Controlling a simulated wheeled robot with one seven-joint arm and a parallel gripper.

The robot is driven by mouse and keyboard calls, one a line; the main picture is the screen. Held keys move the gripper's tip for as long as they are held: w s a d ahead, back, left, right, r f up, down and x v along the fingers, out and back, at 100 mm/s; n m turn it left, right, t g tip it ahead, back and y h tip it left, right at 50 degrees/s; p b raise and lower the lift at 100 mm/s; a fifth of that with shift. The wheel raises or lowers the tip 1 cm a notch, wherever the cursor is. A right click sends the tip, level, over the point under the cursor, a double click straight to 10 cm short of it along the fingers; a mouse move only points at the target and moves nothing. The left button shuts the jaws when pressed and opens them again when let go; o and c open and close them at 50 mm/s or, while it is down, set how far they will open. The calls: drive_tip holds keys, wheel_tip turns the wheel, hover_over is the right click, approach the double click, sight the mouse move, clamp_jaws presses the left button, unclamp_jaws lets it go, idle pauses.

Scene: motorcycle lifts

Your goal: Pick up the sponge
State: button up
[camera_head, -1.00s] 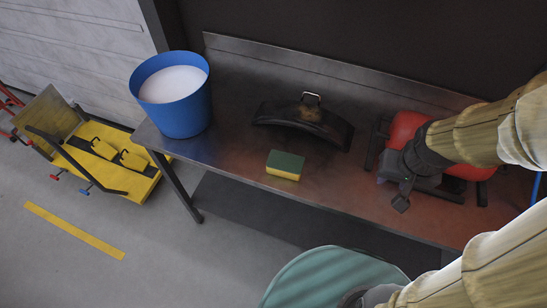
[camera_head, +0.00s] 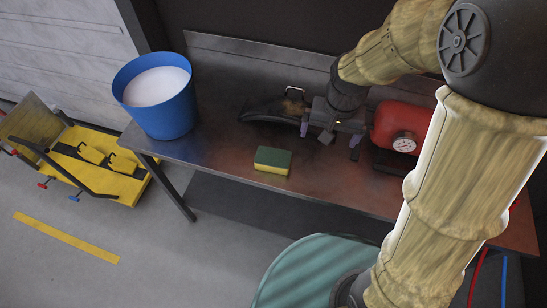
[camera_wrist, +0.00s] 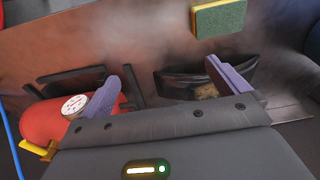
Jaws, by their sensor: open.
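The sponge (camera_head: 273,160), green on top and yellow below, lies flat on the metal bench near its front edge. In the wrist view the sponge (camera_wrist: 219,18) is at the top, right of centre, beyond the fingertips and apart from them. My gripper (camera_head: 330,128) is open and empty, up and to the right of the sponge, in front of the black curved part's right end.
A blue bucket (camera_head: 165,116) with white contents stands at the bench's left end. A black curved part (camera_head: 262,110) with a handle lies behind the sponge. A red tank (camera_head: 390,124) with a gauge stands right of my gripper. The bench (camera_head: 215,158) is bare around the sponge.

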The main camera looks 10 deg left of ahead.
drive_tip(key=a+g+p, duration=0.1)
drive_tip(key=a, duration=1.2)
drive_tip(key=shift+a, duration=0.4)
drive_tip(key=shift+w+f, duration=0.1)
drive_tip(key=shift+w, duration=0.05)
drive_tip(key=p, duration=0.2)
hover_over(273, 156)
drive_tip(key=f, duration=1.1)
drive_tip(key=shift+s+d, duration=0.15)
drive_tip(key=shift+s, duration=0.25)
drive_tip(key=shift+f, duration=0.6)
drive_tip(key=shift+w+f+p, duration=0.2)
drive_tip(key=shift+f+p, duration=0.3)
drive_tip(key=shift+f, duration=0.8)
drive_tip(key=shift+w+f+p, duration=0.15)
drive_tip(key=shift+f+p, duration=0.3)
drive_tip(key=shift+f, duration=0.85)
